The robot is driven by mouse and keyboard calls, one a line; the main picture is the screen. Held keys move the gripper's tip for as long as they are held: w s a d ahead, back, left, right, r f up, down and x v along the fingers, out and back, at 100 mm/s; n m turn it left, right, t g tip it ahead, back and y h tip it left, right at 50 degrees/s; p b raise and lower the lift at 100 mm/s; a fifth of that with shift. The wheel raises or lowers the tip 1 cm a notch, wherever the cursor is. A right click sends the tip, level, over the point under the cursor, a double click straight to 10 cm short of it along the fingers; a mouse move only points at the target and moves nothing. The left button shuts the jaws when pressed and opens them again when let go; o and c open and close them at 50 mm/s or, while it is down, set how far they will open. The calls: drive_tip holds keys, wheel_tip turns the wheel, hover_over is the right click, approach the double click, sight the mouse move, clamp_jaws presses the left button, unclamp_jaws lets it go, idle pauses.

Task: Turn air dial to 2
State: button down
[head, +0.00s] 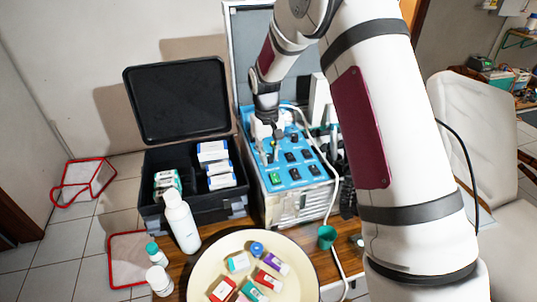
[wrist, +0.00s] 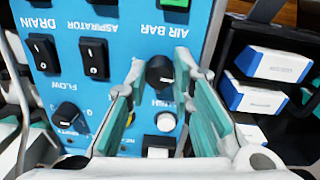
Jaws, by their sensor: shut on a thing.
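The dental unit has a blue control panel (head: 283,178), also filling the middle of the wrist view (wrist: 108,45), where its lettering is upside down. My gripper (wrist: 161,74) is shut on a black round dial (wrist: 160,70) near the "AIR BAR" lettering, one finger on each side. The dial's number marks are mostly hidden by the fingers, so I cannot read its setting. In the head view my gripper (head: 267,138) is at the panel's far left part and hides the dial.
Black rocker switches (wrist: 94,58) and another black dial (wrist: 68,115) by "FLOW" sit nearby on the panel. A black open case (head: 152,215) with white-and-blue boxes (wrist: 258,98) stands beside the unit. A white bottle (head: 181,222) and a round tray (head: 205,257) of small boxes are in front.

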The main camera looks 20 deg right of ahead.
drive_tip(key=m+b, duration=0.1)
drive_tip(key=m, duration=0.3)
drive_tip(key=shift+m, duration=0.4)
drive_tip(key=m, duration=0.3)
drive_tip(key=shift+w+m+y, duration=0.1)
drive_tip(key=shift+m+y, duration=0.2)
drive_tip(key=m, duration=0.4)
drive_tip(key=shift+m, duration=2.1)
drive_tip(key=c, duration=1.4)
unclamp_jaws()
drive_tip(key=shift+r, duration=0.1)
